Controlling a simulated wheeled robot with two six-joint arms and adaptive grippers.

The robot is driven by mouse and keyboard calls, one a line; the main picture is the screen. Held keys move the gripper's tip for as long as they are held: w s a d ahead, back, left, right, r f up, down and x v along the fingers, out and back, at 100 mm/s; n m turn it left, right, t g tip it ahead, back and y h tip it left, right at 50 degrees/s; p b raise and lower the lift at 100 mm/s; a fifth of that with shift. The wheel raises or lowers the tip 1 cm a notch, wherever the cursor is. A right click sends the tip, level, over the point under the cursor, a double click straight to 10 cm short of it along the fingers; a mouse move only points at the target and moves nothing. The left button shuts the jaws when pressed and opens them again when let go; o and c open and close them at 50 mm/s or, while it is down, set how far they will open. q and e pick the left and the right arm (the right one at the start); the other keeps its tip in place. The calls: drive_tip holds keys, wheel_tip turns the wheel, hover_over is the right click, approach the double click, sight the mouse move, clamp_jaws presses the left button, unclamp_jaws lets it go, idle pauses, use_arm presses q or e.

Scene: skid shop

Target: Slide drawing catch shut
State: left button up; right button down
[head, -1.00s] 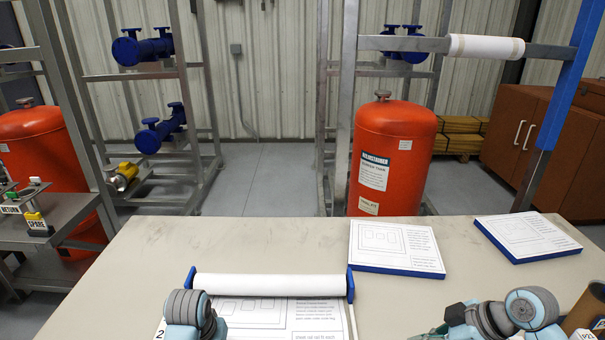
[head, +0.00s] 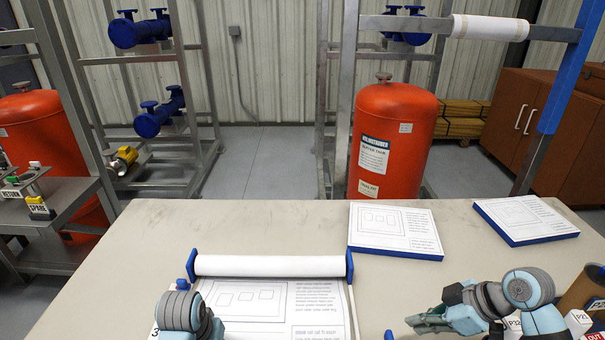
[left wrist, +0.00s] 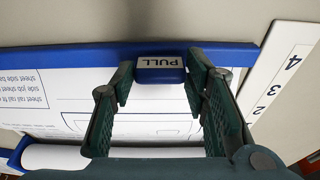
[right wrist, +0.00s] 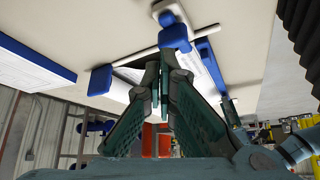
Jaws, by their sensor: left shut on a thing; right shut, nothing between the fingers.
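The drawing sheet (head: 262,303) extends from under a white roller (head: 270,266) with blue end brackets on the bench. A blue block marked PULL (left wrist: 160,70) sits on the blue bar along the sheet's edge. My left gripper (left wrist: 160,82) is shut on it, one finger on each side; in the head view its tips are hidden. My right gripper (head: 418,322) is shut and empty, above the bench right of the sheet; its fingers also show in the right wrist view (right wrist: 156,85). A blue piece (right wrist: 174,32), possibly the catch, lies beyond those fingertips, apart from them.
Two blue-edged drawing boards (head: 395,230) (head: 525,220) lie at the back right of the bench. A brown cylinder (head: 582,290) and small labelled tags (head: 578,322) stand close to my right arm. A numbered scale strip (left wrist: 285,70) runs beside the sheet.

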use_arm(q)
drive_tip(key=shift+s+f, duration=0.1)
drive_tip(key=shift+s, duration=0.05)
drive_tip(key=shift+s, duration=0.2)
